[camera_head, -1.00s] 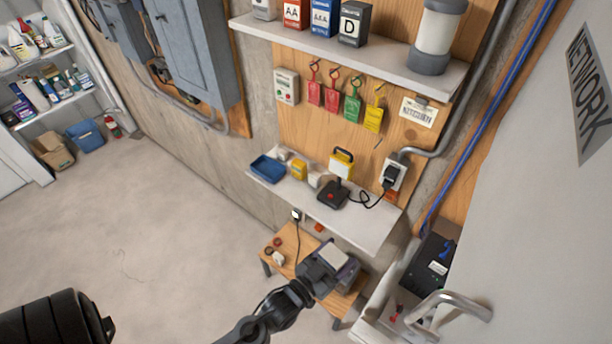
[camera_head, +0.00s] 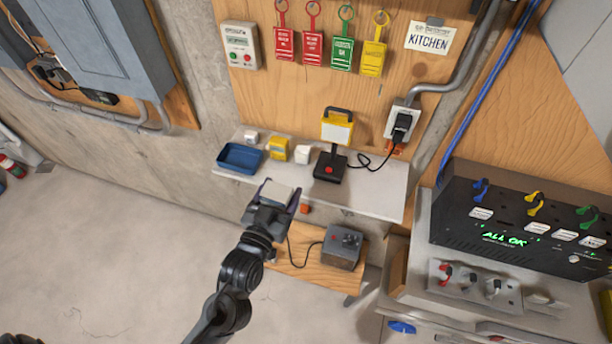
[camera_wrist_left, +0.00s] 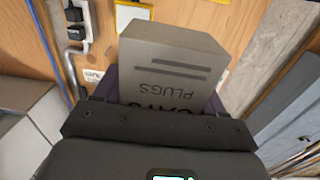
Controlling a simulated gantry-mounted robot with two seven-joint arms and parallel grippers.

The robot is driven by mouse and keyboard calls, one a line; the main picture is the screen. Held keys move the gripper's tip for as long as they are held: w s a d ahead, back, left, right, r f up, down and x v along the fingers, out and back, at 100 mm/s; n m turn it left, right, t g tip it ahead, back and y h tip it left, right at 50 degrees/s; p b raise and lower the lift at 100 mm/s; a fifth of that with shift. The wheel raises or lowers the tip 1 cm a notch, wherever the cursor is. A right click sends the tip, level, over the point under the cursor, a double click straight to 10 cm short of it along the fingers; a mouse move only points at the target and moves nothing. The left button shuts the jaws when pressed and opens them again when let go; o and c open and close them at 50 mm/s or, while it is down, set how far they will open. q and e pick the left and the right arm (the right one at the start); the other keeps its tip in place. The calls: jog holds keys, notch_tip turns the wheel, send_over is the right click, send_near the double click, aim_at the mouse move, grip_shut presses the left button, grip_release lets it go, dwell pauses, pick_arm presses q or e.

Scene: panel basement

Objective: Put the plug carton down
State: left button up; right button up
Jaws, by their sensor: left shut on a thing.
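The plug carton (camera_head: 279,191) is a small grey box. In the left wrist view the carton (camera_wrist_left: 170,65) shows the word PLUGS upside down and fills the middle. My left gripper (camera_head: 272,203), with purple finger pads, is shut on it. In the head view the gripper and carton appear over the front edge of the white shelf (camera_head: 372,190), left of its middle; I cannot tell the exact height. The carton's lower part is hidden by the gripper. My right gripper is not in view.
On the shelf stand a blue tray (camera_head: 240,158), a yellow block (camera_head: 278,149), a white block (camera_head: 303,154) and a yellow lamp (camera_head: 336,128) with a black base. Below, a wooden bench (camera_head: 310,278) carries a grey box (camera_head: 342,247). The shelf's right part is clear.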

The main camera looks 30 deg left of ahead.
pick_arm(q)
jog(key=b, duration=0.1)
jog(key=f+b, duration=0.1)
jog(key=b, duration=0.1)
jog(key=a+f+b, duration=0.1)
jog(key=shift+s+a+f+n+y+b, duration=0.1)
jog(key=shift+s+n+y+b, duration=0.2)
jog(key=shift+w+a+b, duration=0.15)
jog(key=shift+w+b, duration=0.05)
jog(key=shift+b, duration=0.1)
jog(key=p, duration=0.1)
send_over(302, 154)
jog(key=s, duration=0.1)
jog(key=f, duration=0.3)
jog(key=shift+s, duration=0.35)
notch_tip(302, 154, down, 3)
jog(key=shift+r+p, duration=0.1)
jog(key=shift+p, duration=0.2)
jog(key=shift+w+f, duration=0.3)
jog(key=shift+f, duration=0.25)
jog(key=shift+w, duration=0.2)
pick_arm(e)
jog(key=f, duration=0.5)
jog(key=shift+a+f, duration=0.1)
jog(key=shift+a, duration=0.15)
pick_arm(q)
jog(key=shift+s+f, duration=0.1)
